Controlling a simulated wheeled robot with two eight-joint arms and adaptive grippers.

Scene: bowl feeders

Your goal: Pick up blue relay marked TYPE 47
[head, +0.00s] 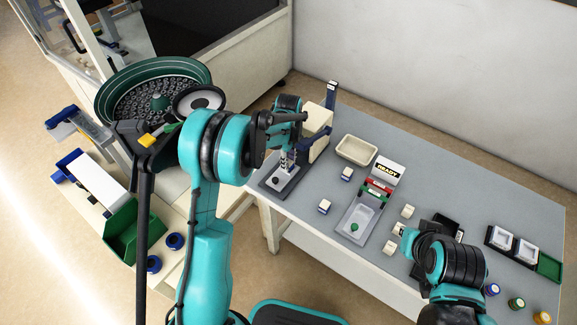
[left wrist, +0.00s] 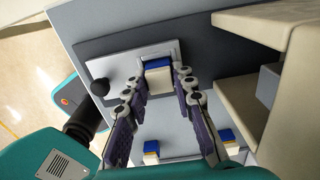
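A relay with a blue end and a cream body (left wrist: 157,78) sits on a light plate in the left wrist view. No TYPE 47 marking is legible on it. My left gripper (left wrist: 160,80) is open, with one fingertip on each side of this relay; whether they touch it cannot be told. In the head view my left gripper (head: 287,160) points down over the grey station plate (head: 270,187), and the relay is hidden there. Other blue and cream relays (head: 324,206) (head: 346,174) stand on the table.
A cream bin (head: 356,150), a READY sign (head: 388,169) on a fixture and white trays (head: 502,238) are farther right. A green bowl feeder (head: 108,92) stands left.

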